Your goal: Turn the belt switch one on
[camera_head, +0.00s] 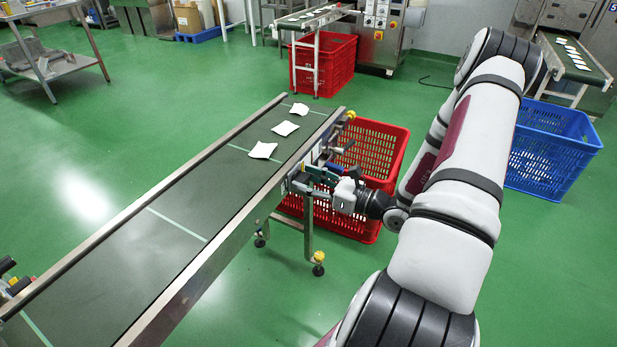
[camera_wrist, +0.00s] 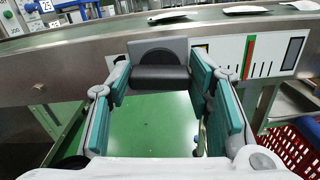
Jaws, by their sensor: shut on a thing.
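The belt switch (camera_wrist: 160,76) is a grey plate with a black rounded knob, mounted on the side of the conveyor's metal rail, in the upper middle of the wrist view. My gripper (camera_wrist: 160,84) has its teal-padded fingers on either side of it, shut on the knob. In the head view my gripper (camera_head: 318,182) is at the right side of the conveyor near its far end, and it mostly hides the switch there. The conveyor belt (camera_head: 150,250) is dark green with pale cross lines. I cannot read whether the switch is on or off.
Several white teabag packets (camera_head: 285,128) lie on the belt's far end. A red crate (camera_head: 375,150) stands on the floor just behind my gripper. A blue crate (camera_head: 553,150) is farther right. A panel with coloured marks (camera_wrist: 250,55) is right of the switch.

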